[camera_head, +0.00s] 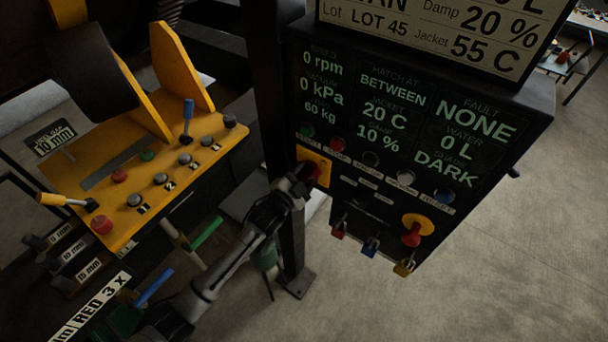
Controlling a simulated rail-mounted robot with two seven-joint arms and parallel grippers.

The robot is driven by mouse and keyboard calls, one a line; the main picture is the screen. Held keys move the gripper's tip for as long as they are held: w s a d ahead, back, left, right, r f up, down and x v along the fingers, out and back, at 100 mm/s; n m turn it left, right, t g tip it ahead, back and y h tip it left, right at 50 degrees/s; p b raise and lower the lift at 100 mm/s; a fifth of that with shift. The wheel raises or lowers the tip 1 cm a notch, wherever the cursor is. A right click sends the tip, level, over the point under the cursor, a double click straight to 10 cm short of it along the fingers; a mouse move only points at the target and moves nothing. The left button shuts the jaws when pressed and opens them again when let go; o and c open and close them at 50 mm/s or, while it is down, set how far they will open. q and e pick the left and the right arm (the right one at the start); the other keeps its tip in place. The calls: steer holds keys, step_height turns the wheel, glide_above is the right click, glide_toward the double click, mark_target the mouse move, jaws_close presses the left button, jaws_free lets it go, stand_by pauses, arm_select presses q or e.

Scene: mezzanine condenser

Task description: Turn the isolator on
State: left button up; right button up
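The isolator looks to be the red handle on a square yellow plate (314,158) at the left of the dark control panel (345,190). My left arm reaches up from the bottom of the view. My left gripper (303,180) is right at the yellow plate and covers its lower left part and some of the red handle. The fingers are small and dark here, so I cannot tell whether they touch or grip the handle. The handle's full angle is partly hidden. My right gripper is not in view.
A red mushroom knob on a round yellow base (417,221) sits lower right on the panel. A row of buttons (371,158) runs under the lit readouts. Several coloured padlocks (371,246) hang below. A yellow console (150,170) with levers stands left.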

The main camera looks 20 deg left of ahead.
arm_select(q)
steer(key=shift+s+a+f, duration=0.1)
steer(key=shift+s+a, duration=0.05)
steer(key=shift+s, duration=0.35)
steer(key=b+v, duration=0.2)
steer(key=v, duration=1)
steer(key=shift+s, duration=0.4)
